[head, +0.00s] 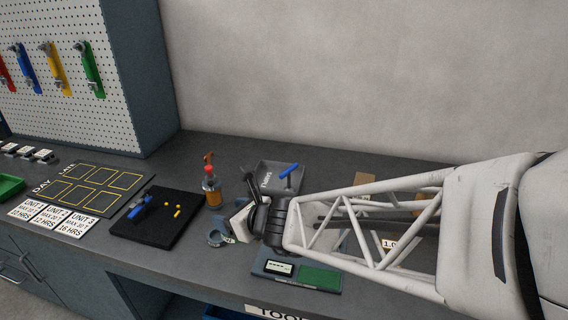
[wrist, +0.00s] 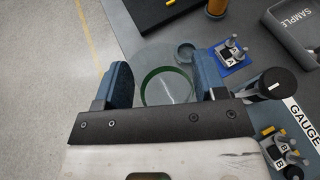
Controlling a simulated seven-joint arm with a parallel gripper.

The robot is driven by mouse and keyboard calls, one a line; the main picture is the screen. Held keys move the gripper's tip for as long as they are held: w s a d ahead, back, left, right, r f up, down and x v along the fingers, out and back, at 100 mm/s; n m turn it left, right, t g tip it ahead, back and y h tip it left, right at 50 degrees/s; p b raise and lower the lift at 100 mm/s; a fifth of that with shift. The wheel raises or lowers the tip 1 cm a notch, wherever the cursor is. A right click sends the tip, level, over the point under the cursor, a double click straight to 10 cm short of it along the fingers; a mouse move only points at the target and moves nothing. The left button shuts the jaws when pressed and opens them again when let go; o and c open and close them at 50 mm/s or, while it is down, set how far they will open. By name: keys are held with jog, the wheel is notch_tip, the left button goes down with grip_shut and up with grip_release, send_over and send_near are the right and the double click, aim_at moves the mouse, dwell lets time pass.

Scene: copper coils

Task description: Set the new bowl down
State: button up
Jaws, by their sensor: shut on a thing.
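My gripper (wrist: 160,82) has two blue fingers, one on each side of a clear round bowl (wrist: 168,92) with a green ring, and it is shut on the bowl. In the wrist view the bowl shows against the bench's front edge and the pale floor. In the head view the gripper (head: 222,236) is low over the bench near its front edge, right of the black mat, and the bowl is hard to make out there. I cannot tell whether the bowl touches the bench. A small round grey piece (wrist: 186,51) shows beside the bowl.
A blue-based fitting (wrist: 232,56) stands close right of the fingers, with a black round knob (wrist: 279,83) and a GAUGE label (wrist: 302,121) beyond. An orange bottle (head: 212,190), a grey tray (head: 264,170) and the black mat (head: 150,222) are nearby. A green pad (head: 320,278) lies in front.

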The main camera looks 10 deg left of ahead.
jog(key=shift+s+f, duration=0.2)
jog(key=shift+s, duration=0.3)
jog(key=shift+s+f, duration=0.15)
jog(key=shift+s, duration=0.3)
notch_tip(320, 180, down, 7)
jog(key=shift+w, duration=0.1)
jog(key=w+a+f, duration=0.1)
jog(key=w+a, duration=0.9)
jog(key=shift+w+a+f, duration=0.2)
jog(key=shift+w+a, duration=0.1)
jog(key=shift+w+a+f, duration=0.15)
jog(key=shift+f, duration=0.8)
jog(key=shift+w+a+f, duration=0.15)
jog(key=shift+f, duration=0.75)
jog(key=shift+f, duration=0.65)
jog(key=o, duration=1)
jog(key=shift+d+f, duration=0.1)
jog(key=shift+f, duration=0.05)
